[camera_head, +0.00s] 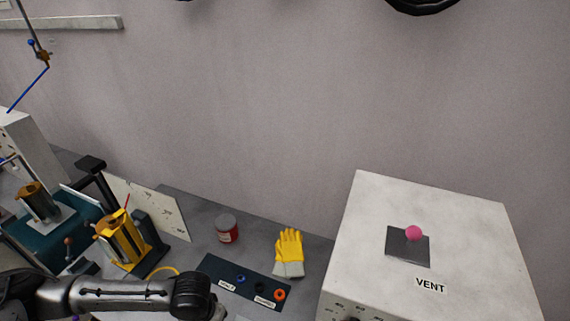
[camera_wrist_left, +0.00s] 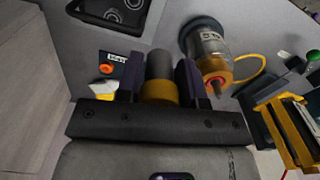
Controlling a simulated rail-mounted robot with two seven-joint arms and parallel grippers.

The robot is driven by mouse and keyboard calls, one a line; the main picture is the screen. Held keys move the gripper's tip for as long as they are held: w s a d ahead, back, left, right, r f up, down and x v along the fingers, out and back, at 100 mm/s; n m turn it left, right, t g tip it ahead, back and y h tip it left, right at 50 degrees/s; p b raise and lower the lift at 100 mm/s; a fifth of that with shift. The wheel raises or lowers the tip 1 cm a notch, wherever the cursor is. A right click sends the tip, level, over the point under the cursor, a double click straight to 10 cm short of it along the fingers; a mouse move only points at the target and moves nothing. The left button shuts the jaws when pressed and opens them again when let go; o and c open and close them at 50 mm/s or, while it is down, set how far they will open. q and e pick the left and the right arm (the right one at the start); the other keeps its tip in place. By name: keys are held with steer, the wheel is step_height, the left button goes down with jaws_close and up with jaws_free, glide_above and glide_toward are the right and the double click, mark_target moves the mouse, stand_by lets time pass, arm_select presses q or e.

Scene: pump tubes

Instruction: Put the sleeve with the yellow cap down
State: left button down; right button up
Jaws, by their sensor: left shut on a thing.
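My left gripper (camera_wrist_left: 158,64) is in the left wrist view, its two dark fingers shut on either side of the sleeve with the yellow cap (camera_wrist_left: 160,76). The sleeve is a short grey cylinder. Its yellow part is nearest the palm, and its grey end points away from the palm. I cannot tell how far it is above the bench. In the head view my left arm enters low at the left; its gripper and the sleeve are out of sight there. My right gripper is not in view.
Beside the sleeve in the wrist view is a clear cylinder (camera_wrist_left: 208,50) with a yellow band and red tip. The head view shows a dark mat (camera_head: 215,270) with coloured rings, yellow glove (camera_head: 289,245), red jar (camera_head: 227,230), yellow stand (camera_head: 120,240) and white VENT box (camera_head: 460,230).

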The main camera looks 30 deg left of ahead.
arm_select(q)
steer(key=w+d+r+m, duration=0.2)
steer(key=w+d+r, duration=0.45)
steer(key=r, duration=0.35)
steer(key=w+d+r+m, duration=0.1)
steer(key=w+d+r, duration=0.4)
steer(key=w+r, duration=0.45)
steer(key=s+r+p, duration=0.5)
steer(key=r+p, duration=0.7)
steer(key=p, duration=0.1)
steer(key=s+r+p, duration=0.5)
steer(key=r+p, duration=0.7)
steer(key=p, duration=0.1)
steer(key=shift+s+a, duration=0.2)
steer(key=shift+s, duration=0.05)
steer(key=shift+f, duration=0.1)
